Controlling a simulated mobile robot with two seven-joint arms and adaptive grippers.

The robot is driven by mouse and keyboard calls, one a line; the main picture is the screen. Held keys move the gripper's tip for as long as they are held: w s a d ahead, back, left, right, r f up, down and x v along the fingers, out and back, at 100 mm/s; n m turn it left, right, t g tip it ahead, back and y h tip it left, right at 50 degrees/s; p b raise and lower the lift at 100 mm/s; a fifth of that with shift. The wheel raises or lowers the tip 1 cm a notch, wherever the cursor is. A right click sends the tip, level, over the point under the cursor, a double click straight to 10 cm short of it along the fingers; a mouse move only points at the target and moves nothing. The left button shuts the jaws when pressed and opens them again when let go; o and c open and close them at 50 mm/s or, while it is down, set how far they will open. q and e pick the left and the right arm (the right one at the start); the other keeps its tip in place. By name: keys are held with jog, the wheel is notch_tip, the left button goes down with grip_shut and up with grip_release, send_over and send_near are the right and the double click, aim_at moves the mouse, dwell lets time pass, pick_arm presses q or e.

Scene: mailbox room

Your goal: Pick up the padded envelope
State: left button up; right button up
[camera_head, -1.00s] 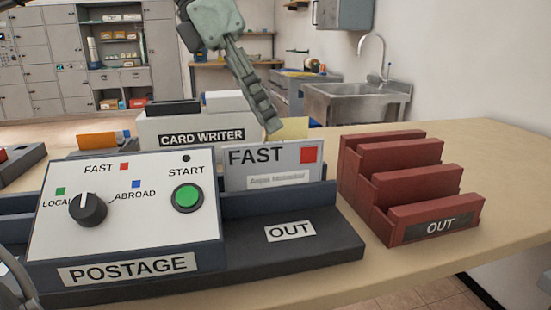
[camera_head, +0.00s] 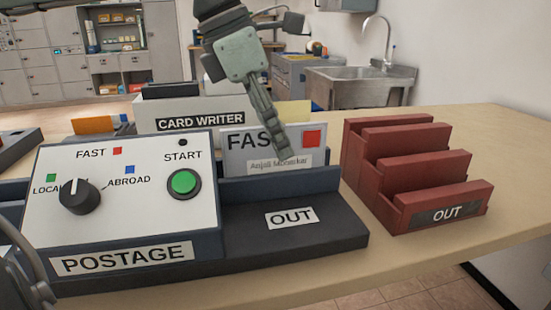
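A grey flat mail piece (camera_head: 233,142) marked FAST, with a red square and a name label, stands upright in the slot of the postage machine (camera_head: 122,180). It may be the padded envelope; I cannot tell for sure. A yellowish sheet (camera_head: 294,112) shows partly behind the mail piece.
The dark OUT tray (camera_head: 330,235) of the postage machine is empty. A red OUT rack (camera_head: 395,172) stands to the right. A card writer (camera_head: 180,124) stands behind. A grey curved part shows at the lower left edge. The table's right side is clear.

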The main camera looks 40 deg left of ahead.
pick_arm(q)
jog(key=shift+f, duration=0.2)
dwell(0.5)
grip_shut()
